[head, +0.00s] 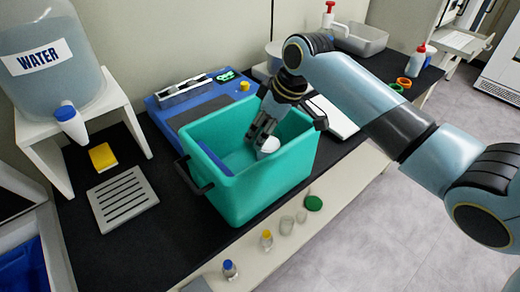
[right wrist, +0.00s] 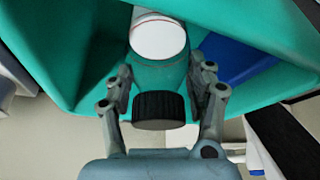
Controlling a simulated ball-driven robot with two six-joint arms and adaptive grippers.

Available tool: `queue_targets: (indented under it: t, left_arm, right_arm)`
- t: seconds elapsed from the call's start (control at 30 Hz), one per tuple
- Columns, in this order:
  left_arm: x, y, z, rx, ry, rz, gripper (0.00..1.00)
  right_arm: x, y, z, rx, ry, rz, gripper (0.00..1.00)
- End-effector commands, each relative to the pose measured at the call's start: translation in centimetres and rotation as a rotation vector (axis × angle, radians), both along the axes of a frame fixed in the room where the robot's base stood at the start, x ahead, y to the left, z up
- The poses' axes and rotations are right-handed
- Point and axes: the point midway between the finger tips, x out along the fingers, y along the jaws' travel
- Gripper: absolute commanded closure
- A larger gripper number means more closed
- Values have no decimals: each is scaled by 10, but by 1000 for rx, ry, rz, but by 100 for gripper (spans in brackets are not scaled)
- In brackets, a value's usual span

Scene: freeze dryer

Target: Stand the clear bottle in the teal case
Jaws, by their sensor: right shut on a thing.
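The teal case (head: 255,190) is an open box with dark handles, standing on the black bench top. My right gripper (head: 262,136) reaches down into it from above. It is shut on the clear bottle (head: 268,146), whose white part shows below the fingers in the head view. In the right wrist view the fingers (right wrist: 160,70) sit on both sides of the bottle (right wrist: 160,75), with its black cap towards my wrist and its white part away. I cannot tell whether the bottle touches the case floor. My left gripper is out of view.
A blue panel (head: 213,160) stands inside the case at its left wall. A blue device (head: 200,105) lies behind the case. A water tank (head: 50,65) on a white stand and a grey slotted tray (head: 122,198) are to the left. Several small bottles (head: 267,238) stand in front.

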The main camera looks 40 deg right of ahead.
Motion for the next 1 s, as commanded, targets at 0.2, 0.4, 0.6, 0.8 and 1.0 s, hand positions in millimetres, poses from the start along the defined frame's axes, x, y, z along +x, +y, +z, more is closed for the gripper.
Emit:
queue_targets:
  t: [0.2, 0.4, 0.6, 0.8, 1.0]
  left_arm:
    - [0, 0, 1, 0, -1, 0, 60]
    - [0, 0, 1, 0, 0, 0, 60]
    - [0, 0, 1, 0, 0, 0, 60]
    - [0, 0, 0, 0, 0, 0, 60]
    - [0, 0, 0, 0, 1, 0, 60]
  right_arm:
    - [0, 0, -26, 1, 1, -1, 84]
    - [0, 0, -47, 0, -1, 0, 84]
    - [0, 0, -47, 0, -2, 1, 84]
    - [0, 0, -49, 0, 0, 0, 36]
    - [0, 0, -49, 0, 0, 0, 21]
